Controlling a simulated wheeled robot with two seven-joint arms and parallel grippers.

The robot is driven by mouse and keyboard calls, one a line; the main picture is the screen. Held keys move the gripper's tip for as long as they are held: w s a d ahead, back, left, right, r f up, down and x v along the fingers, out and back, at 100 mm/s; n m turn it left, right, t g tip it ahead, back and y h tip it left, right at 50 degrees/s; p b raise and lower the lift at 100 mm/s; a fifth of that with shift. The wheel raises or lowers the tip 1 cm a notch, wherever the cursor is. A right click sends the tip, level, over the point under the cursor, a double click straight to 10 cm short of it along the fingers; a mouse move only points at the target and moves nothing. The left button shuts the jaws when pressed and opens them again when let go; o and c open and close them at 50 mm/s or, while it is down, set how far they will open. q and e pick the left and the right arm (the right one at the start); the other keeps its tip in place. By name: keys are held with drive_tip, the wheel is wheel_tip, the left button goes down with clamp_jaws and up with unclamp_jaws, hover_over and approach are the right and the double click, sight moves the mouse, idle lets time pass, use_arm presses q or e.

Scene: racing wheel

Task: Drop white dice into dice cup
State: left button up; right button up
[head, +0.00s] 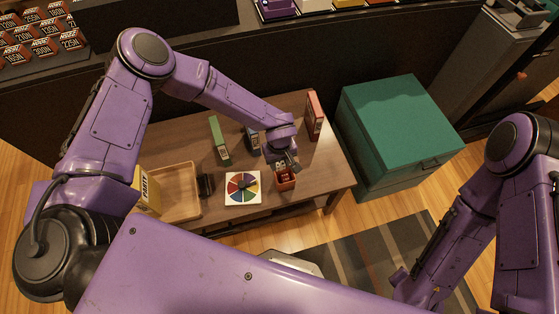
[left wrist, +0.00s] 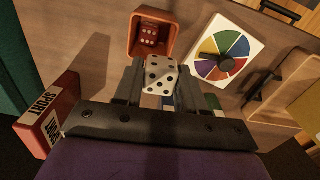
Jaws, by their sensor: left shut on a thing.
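The white die (left wrist: 160,78) with black pips is held between the fingertips of my left gripper (left wrist: 155,82) in the left wrist view. The orange-red dice cup (left wrist: 134,38) is just beyond the fingertips, open towards the camera, with red dice (left wrist: 149,35) inside it. In the head view the cup (head: 286,184) stands near the table's front right, and my left gripper (head: 289,162) is at its far side, close to the rim. The die is hard to make out there. My right arm shows at the right of the head view, but its gripper does not.
A colour-wheel spinner card (head: 242,189) lies left of the cup. A wooden tray (head: 197,190) and a yellow box (head: 147,190) are farther left. A green box (head: 219,140) and a red box (head: 314,115) stand behind. A green cabinet (head: 395,120) is right of the table.

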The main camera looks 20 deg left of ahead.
use_arm(q)
drive_tip(key=o, duration=1.1)
drive_tip(key=shift+r, duration=0.15)
wheel_tip(320, 180, up, 10)
drive_tip(key=shift+r, duration=0.25)
drive_tip(key=s+a+f+n+t+y, duration=0.3)
drive_tip(key=s+a+f+n+y, duration=0.1)
drive_tip(key=s+a+f, duration=0.35)
drive_tip(key=s+a+f+m, duration=0.1)
drive_tip(key=s+a, duration=0.2)
drive_tip(key=s, duration=0.2)
drive_tip(key=s+a+f+m, duration=0.1)
drive_tip(key=s+a+m, duration=0.1)
drive_tip(key=s, duration=0.4)
drive_tip(key=s+a+f+m, duration=0.1)
drive_tip(key=s+a+f, duration=0.1)
drive_tip(key=s+a, duration=0.2)
drive_tip(key=shift+s+a+m+h, duration=0.25)
drive_tip(key=shift+s+m+h, duration=0.05)
drive_tip(key=shift+s, duration=0.4)
